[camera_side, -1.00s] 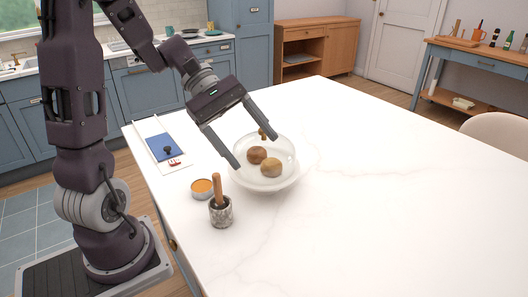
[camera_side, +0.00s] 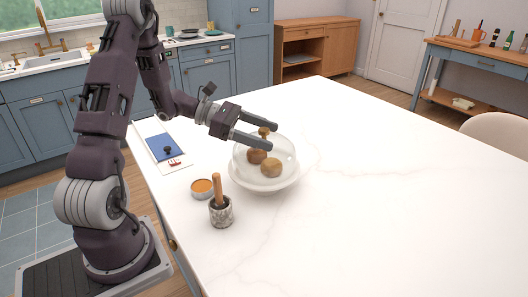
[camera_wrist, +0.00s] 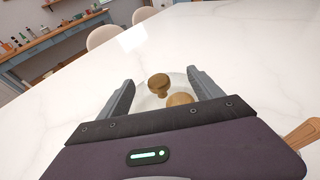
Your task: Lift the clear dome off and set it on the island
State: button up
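The clear dome (camera_side: 285,147) stands over several round brown items (camera_side: 271,167) on a white footed stand (camera_side: 262,184) on the island (camera_side: 380,185). Its brass-coloured knob (camera_side: 264,131) is on top. My gripper (camera_side: 274,133) is open and roughly level, with its fingers around the knob's height. In the wrist view the knob (camera_wrist: 159,84) shows between the two spread fingers, nearer the left one. I cannot tell whether either finger touches it. One brown item (camera_wrist: 180,99) shows through the dome below the knob.
A mortar with a wooden pestle (camera_side: 220,209) and a small orange-filled tin (camera_side: 202,188) stand in front left of the stand. A white board with a blue panel (camera_side: 164,147) lies behind left. The island is clear to the right.

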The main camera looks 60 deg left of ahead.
jog(key=c, duration=1.4)
grip_shut()
jog(key=shift+s+f, duration=0.1)
jog(key=shift+f, duration=0.1)
